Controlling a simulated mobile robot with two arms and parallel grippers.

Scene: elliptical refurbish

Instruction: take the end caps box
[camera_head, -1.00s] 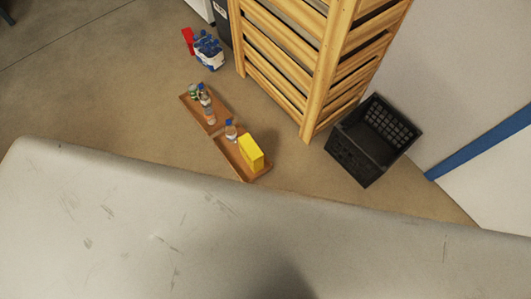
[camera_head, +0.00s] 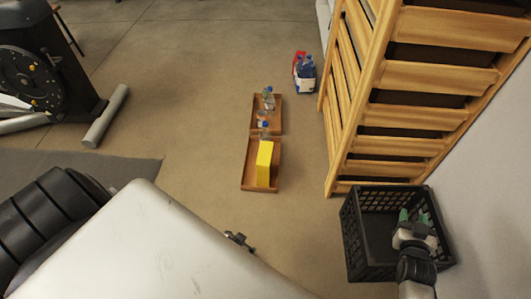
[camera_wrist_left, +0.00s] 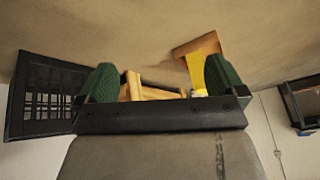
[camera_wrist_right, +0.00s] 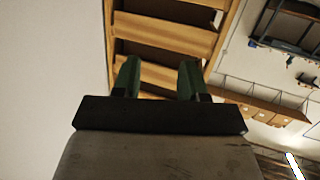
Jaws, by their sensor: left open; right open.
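A yellow box (camera_head: 264,164) stands upright in the nearer of two shallow wooden trays on the floor. No label is readable, so I cannot confirm it is the end caps box. It also shows in the left wrist view (camera_wrist_left: 196,70), partly behind a green finger. My left gripper (camera_head: 240,239) barely shows past my white body, apart from the box; in its wrist view the fingers are spread and empty. My right gripper (camera_head: 416,218) is open and empty over the black crate (camera_head: 366,240), well right of the box.
An exercise machine (camera_head: 45,75) is at left. Floor between it and the trays is clear.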

